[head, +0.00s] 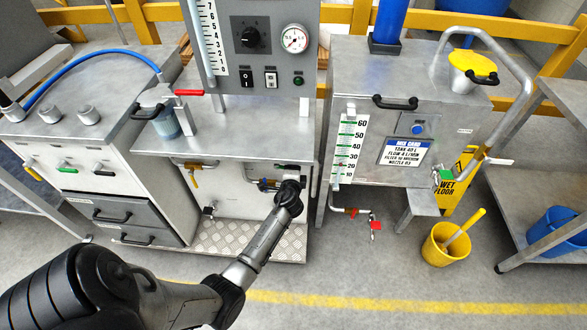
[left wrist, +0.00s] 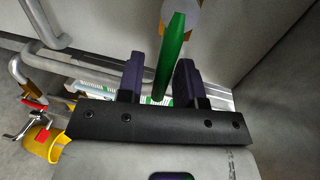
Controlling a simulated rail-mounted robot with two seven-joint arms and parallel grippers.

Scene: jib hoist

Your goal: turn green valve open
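The green valve lever (left wrist: 170,55) shows in the left wrist view as a long green handle. It stands between the two fingers of my left gripper (left wrist: 159,80), with a visible gap on each side. The gripper is open and does not appear closed on the lever. In the head view my left gripper (head: 268,184) is at the front of the middle cabinet, by the pipework below its worktop. The arm and gripper hide most of the valve there. My right gripper is not in view.
Nearby are a yellow-handled valve (head: 194,178) on the same cabinet and a red-handled valve (head: 375,226) under the right tank. Another green handle (head: 442,176) is on that tank's right side. A yellow bucket (head: 438,246) stands on the floor. The front floor is clear.

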